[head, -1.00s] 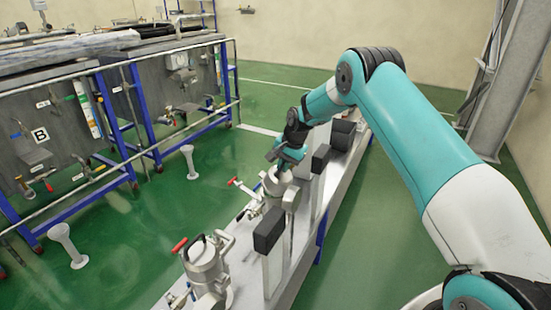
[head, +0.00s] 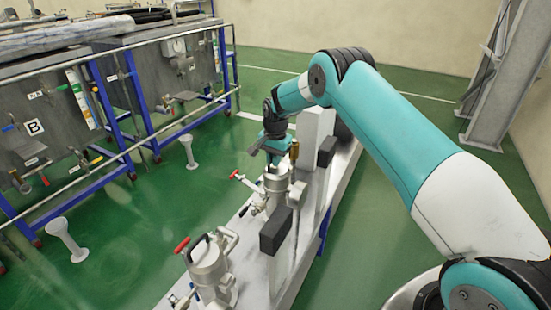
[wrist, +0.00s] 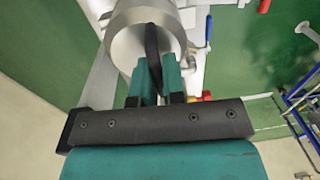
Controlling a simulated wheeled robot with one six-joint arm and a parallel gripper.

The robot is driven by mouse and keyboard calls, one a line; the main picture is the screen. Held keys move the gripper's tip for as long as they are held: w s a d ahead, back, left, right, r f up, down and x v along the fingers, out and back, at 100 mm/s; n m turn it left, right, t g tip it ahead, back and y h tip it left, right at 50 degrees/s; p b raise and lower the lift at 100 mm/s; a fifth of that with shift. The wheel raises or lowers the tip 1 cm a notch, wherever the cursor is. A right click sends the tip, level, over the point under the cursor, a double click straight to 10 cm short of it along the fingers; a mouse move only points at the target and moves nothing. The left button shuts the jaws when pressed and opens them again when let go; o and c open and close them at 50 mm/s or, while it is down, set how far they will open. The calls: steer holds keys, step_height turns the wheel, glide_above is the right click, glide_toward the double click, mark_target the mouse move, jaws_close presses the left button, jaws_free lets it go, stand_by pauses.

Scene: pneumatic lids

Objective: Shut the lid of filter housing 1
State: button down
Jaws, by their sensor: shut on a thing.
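Two silver filter housings stand on the long grey bench; I cannot read a number on either. The farther housing (head: 275,183) is under my gripper, and my arm partly hides its top, so I cannot tell how far its lid is open. My gripper (wrist: 158,75) is shut on a dark curved handle (wrist: 152,45), in front of a round silver rim (wrist: 120,25). In the head view, my gripper (head: 268,148) is just above that housing. The nearer housing (head: 208,265) has its lid down, with a dark handle on top.
Dark blocks on pale posts, such as the near block (head: 276,230), stand along the bench right of the housings. Red-handled valves (head: 181,245) stick out to the left. A brass-coloured cylinder (head: 294,151) stands beside my gripper.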

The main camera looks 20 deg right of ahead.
steer(key=shift+w, duration=0.1)
steer(key=c, duration=1.2)
jaws_free()
steer(key=shift+c, duration=0.2)
step_height(320, 180, up, 17)
steer(key=shift+s+d+r, duration=0.15)
steer(key=shift+s+d, duration=0.15)
steer(key=shift+s, duration=0.15)
steer(key=shift+d, duration=0.1)
